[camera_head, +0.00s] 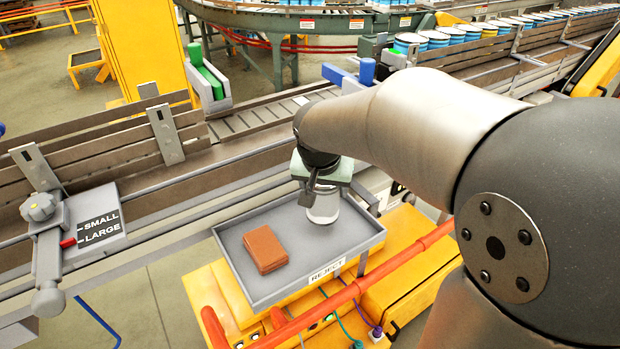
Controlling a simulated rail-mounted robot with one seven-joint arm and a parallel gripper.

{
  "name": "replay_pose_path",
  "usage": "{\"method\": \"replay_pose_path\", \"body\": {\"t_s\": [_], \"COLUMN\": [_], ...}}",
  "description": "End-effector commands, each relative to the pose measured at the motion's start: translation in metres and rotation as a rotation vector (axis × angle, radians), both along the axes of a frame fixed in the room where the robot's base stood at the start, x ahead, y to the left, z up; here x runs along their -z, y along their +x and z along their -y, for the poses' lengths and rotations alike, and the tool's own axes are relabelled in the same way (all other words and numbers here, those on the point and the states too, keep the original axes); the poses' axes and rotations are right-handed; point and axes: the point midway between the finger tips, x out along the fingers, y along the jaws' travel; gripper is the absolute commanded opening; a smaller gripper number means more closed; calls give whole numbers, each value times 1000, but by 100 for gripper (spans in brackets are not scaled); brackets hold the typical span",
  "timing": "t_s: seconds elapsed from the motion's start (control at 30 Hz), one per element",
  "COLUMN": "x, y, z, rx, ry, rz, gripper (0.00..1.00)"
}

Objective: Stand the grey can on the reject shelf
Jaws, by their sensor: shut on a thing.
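My gripper (323,187) points down over the right part of the reject shelf (285,292), a grey tray with a raised rim and a "REJECT" label on its front edge. It is shut on a pale grey can (324,207), which is upright below it. The can's upper part is hidden by the gripper. The can's base shows over the shelf's right side; I cannot tell whether it touches the surface.
A brown block or stack (266,249) lies on the shelf's left half. A roller conveyor with side rails (115,157) runs behind the shelf. A red-orange rail (350,290) crosses in front. Several cans (435,38) stand on the far conveyor.

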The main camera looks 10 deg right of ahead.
Motion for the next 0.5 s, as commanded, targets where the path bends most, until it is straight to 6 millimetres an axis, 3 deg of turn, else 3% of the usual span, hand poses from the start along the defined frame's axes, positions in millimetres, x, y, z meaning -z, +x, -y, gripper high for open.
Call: {"method": "replay_pose_path", "body": {"t_s": [0.13,0.3,0.5], "x": [14,40,38], "y": [9,8,8], "z": [-1,-1,-1], "rx": [-1,0,0], "ry": [0,1,0], "rz": [-1,0,1], "gripper": [38,38,38]}}
